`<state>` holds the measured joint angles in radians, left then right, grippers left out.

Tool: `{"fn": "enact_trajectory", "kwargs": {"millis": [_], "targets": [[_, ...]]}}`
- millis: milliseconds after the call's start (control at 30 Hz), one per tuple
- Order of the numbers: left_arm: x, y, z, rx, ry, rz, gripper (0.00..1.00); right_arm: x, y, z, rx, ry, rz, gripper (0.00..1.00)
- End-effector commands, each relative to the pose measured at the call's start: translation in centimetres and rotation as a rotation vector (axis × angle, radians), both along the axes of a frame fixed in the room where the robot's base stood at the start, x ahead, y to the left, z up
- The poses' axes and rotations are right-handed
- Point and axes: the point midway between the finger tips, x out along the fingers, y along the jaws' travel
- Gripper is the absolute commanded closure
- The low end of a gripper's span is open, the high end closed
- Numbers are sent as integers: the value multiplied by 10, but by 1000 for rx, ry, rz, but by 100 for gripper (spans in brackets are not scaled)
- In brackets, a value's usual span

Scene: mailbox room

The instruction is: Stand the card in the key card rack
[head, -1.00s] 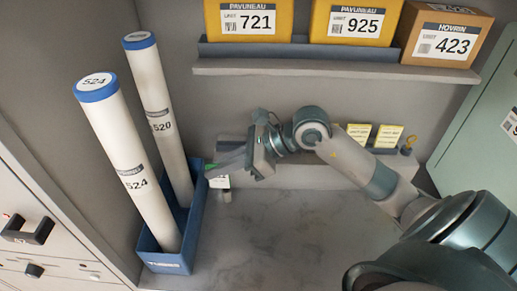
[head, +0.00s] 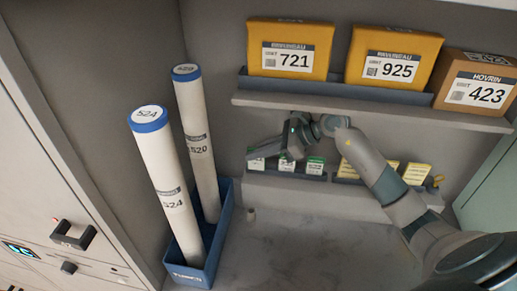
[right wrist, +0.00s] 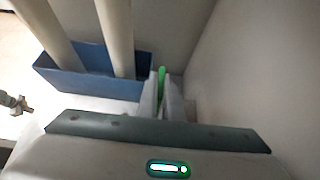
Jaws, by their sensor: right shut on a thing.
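My right gripper (head: 262,150) is shut on a white card with a green top (head: 256,164), at the left end of the key card rack (head: 330,192). The green edge of the card (right wrist: 162,75) shows between the fingers in the right wrist view. In the head view the card is upright, with its lower edge close to the rack; I cannot tell whether it touches. My arm hides part of the rack.
A blue bin (head: 222,235) with two tall tubes, 524 (head: 165,185) and 520 (head: 197,140), stands left of the rack. A shelf (head: 370,113) with boxes hangs above my right arm. The counter (head: 320,250) in front is mostly clear.

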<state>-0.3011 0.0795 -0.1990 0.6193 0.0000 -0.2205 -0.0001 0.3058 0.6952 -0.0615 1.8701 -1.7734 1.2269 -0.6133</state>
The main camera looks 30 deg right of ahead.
Motion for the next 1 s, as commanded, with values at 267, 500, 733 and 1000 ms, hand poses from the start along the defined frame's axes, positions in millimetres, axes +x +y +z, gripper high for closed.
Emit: {"fn": "enact_trajectory", "kwargs": {"millis": [267, 500, 733, 1000], "targets": [[2, 0, 11, -1, -3, 0, 100, 24, -18, 1, 0, 0, -1, 100], [2, 0, 11, -1, -4, -1, 100, 25, -19, 0, -1, -1, 1, 100], [2, 0, 18, -1, -4, -1, 100, 25, -19, -6, 1, 3, -1, 100], [2, 0, 35, 0, -3, -2, 100, 25, -19, -32, 1, 2, 0, 100]]}}
